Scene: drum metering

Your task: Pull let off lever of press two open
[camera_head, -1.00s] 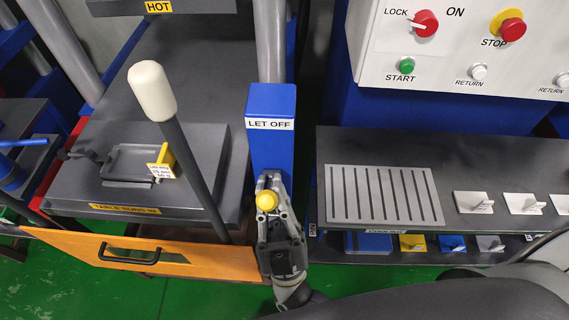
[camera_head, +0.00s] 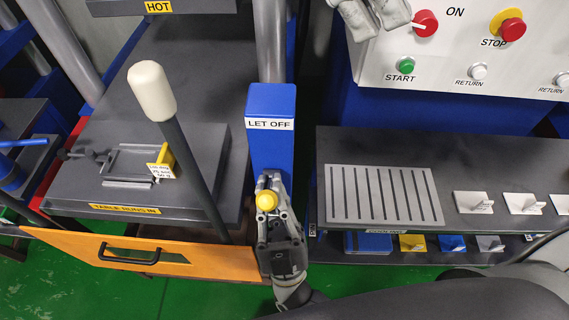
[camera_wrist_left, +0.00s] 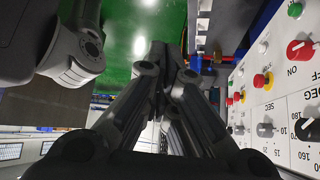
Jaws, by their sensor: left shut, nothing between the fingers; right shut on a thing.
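The blue let off box (camera_head: 271,150) with its "LET OFF" label stands in the middle of the head view. A yellow knob (camera_head: 266,201), the end of the let off lever, shows at its lower front. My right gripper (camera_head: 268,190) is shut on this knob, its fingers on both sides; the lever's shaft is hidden. My left gripper (camera_head: 375,18) is at the top edge of the head view, in front of the white control panel's upper left. It is shut and empty; its fingers also show together in the left wrist view (camera_wrist_left: 158,55).
The control panel (camera_head: 440,70) with buttons stands right of the box. Below it is a dark shelf (camera_head: 445,160) with a slotted plate (camera_head: 385,195). On the left are a white-topped lever (camera_head: 153,92), the press table (camera_head: 70,190) and an orange panel (camera_head: 60,248).

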